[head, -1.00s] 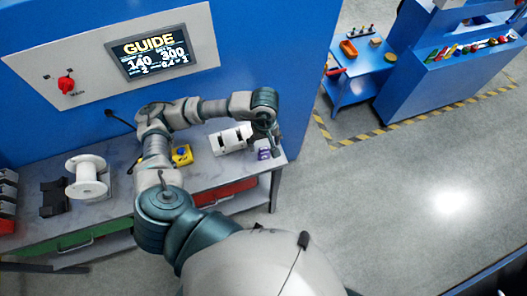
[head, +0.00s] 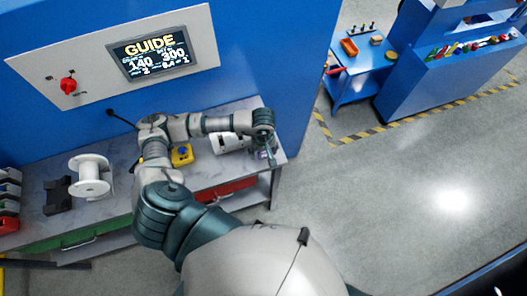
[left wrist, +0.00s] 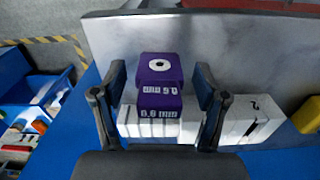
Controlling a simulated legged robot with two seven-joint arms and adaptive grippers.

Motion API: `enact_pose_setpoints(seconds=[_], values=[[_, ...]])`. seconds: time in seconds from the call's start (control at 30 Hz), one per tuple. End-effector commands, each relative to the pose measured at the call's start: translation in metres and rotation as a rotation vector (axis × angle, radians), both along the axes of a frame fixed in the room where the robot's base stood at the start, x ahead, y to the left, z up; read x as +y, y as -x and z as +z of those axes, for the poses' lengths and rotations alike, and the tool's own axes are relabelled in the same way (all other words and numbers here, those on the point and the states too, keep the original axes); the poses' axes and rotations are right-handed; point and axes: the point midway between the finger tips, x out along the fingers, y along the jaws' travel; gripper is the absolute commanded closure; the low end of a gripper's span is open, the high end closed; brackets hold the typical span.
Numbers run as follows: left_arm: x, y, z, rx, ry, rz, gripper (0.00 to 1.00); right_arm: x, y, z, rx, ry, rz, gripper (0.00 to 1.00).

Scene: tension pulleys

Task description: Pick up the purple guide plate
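The purple guide plate (left wrist: 160,72) shows in the left wrist view with a white ring on its top and "0.6 mm" labels on its faces. In the head view a small purple part of it (head: 263,155) shows at the right end of the grey bench, mostly hidden by my gripper. My left gripper (left wrist: 160,92) is open, with one finger on each side of the plate and visible gaps between. In the head view the left gripper (head: 268,152) points down over the bench end. My right gripper is not in view.
A white block row (left wrist: 240,117) stands right beside the plate. A yellow box with a blue button (head: 182,155), a white spool (head: 90,175) and a black holder (head: 57,195) are on the bench. The blue wall with the GUIDE screen (head: 152,52) rises behind.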

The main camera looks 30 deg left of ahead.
Motion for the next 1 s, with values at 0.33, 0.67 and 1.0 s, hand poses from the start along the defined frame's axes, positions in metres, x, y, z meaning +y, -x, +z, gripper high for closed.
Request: enact_pose_setpoints(seconds=[0.33,0.67,1.0], values=[[0.000,0.000,0.000,0.000,0.000,0.000,0.95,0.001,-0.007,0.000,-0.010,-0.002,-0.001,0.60],[0.000,0.000,0.008,-0.001,0.002,0.000,0.96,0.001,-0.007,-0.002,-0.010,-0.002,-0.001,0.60],[-0.011,0.018,0.036,0.000,0.001,-0.006,0.96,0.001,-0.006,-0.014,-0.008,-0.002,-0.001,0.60]])
